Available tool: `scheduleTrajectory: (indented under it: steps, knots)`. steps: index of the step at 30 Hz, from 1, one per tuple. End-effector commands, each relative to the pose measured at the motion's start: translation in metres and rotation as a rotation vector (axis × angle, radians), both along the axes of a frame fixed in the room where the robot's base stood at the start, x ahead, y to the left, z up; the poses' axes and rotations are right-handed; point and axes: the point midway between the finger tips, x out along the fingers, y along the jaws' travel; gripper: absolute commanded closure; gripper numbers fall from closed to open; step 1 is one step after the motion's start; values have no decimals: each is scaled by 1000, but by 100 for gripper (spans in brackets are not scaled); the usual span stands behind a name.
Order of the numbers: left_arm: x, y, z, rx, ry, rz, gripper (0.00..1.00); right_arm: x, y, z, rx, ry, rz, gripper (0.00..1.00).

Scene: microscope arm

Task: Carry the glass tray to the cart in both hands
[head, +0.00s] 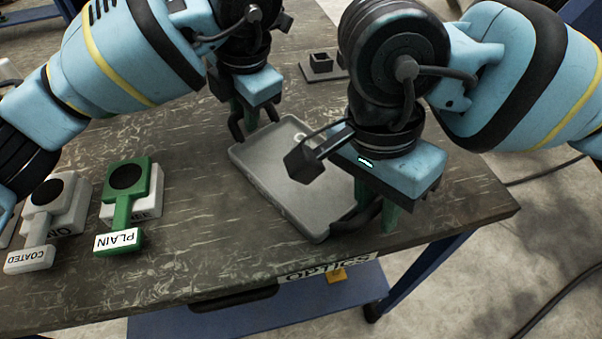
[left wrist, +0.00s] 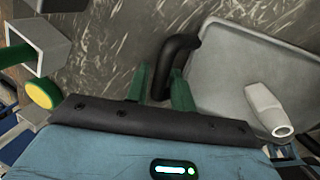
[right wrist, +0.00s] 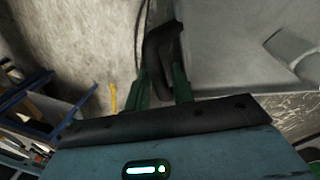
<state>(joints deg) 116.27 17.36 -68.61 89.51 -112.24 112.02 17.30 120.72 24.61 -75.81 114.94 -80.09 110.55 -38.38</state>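The glass tray (head: 275,165) is a shallow grey tray with raised rims and a black handle at each end. It lies slanted over the dark bench top; I cannot tell whether it touches the bench. My left gripper (head: 243,118) is at its far left end, with green fingers on either side of a black handle (left wrist: 182,50). My right gripper (head: 378,212) is at the near right end, its fingers (right wrist: 163,92) closed around the other handle (right wrist: 160,50).
On the bench (head: 190,220), left of the tray, stand a green holder labelled PLAIN (head: 122,215) and a white one labelled COATED (head: 40,235). A small dark square fixture (head: 321,66) stands behind. Open floor (head: 500,270) and cables lie beyond the right edge.

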Motion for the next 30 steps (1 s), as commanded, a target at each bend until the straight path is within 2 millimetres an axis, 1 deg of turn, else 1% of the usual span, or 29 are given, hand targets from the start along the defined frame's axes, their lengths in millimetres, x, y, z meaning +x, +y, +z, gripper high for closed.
scheduleTrajectory:
  steps: [1,2,3,9,13,17,24,30]
  knots:
    - [0,0,2,-1,-2,0,69,0,0,1,0,-1,0,69]
    - [0,0,2,-1,-2,0,65,0,0,1,0,-1,0,65]
    - [0,0,2,-1,-2,0,64,0,0,1,0,-1,0,64]
    - [0,0,2,-1,-2,0,64,0,0,1,1,-2,0,64]
    - [-1,-1,9,-1,-4,-1,64,0,0,1,1,-2,0,64]
    - [-4,-4,25,-2,-6,-1,64,0,0,1,1,-2,0,64]
    - [-10,-8,59,0,-7,1,64,0,0,1,0,-1,0,64]
    - [-14,-10,76,1,-5,2,64,0,0,1,0,-1,0,64]
